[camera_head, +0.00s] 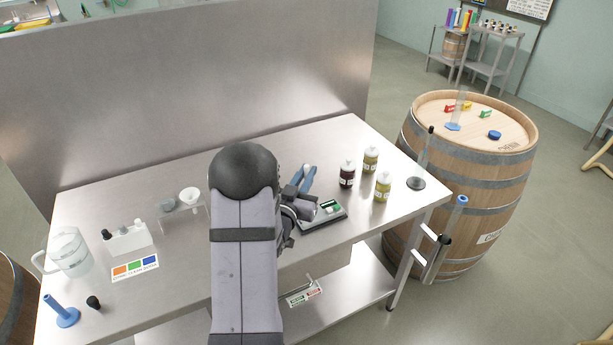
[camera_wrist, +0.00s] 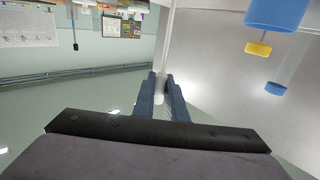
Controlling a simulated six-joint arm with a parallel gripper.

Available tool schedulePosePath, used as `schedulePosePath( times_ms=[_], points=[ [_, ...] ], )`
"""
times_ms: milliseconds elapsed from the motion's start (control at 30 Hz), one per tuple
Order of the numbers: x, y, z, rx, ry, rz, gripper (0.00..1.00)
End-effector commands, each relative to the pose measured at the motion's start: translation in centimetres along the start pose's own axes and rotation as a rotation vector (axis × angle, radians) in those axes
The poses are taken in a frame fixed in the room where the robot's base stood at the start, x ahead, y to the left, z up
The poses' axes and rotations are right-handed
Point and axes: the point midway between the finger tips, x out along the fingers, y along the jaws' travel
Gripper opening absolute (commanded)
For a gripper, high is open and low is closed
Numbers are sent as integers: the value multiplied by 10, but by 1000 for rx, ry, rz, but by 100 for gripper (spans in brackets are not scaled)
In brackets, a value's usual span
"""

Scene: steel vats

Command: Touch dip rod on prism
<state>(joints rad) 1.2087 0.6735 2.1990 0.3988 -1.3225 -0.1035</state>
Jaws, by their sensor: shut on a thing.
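My gripper (camera_head: 305,178) has blue fingers and is over the right half of the steel table. In the wrist view, my gripper (camera_wrist: 163,90) is shut on a thin pale rod (camera_wrist: 167,45), which looks like the dip rod and runs up out of the picture. In the head view only a small white end shows at the fingers. The prism itself cannot be made out; my arm hides part of the meter. I cannot tell whether the rod touches anything.
A dark bottle (camera_head: 347,175) and two yellowish bottles (camera_head: 382,187) (camera_head: 370,160) stand right of the meter. A steel wall (camera_head: 200,80) rises behind; a barrel (camera_head: 470,165) stands at right.

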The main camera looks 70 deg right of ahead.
Motion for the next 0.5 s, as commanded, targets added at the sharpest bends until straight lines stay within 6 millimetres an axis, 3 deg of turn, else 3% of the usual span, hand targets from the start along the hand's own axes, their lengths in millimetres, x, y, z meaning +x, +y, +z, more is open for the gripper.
schedulePosePath(
  times_ms=[500],
  points=[
    [0, 0, -28, 1, 0, 0, 0]
  ],
)
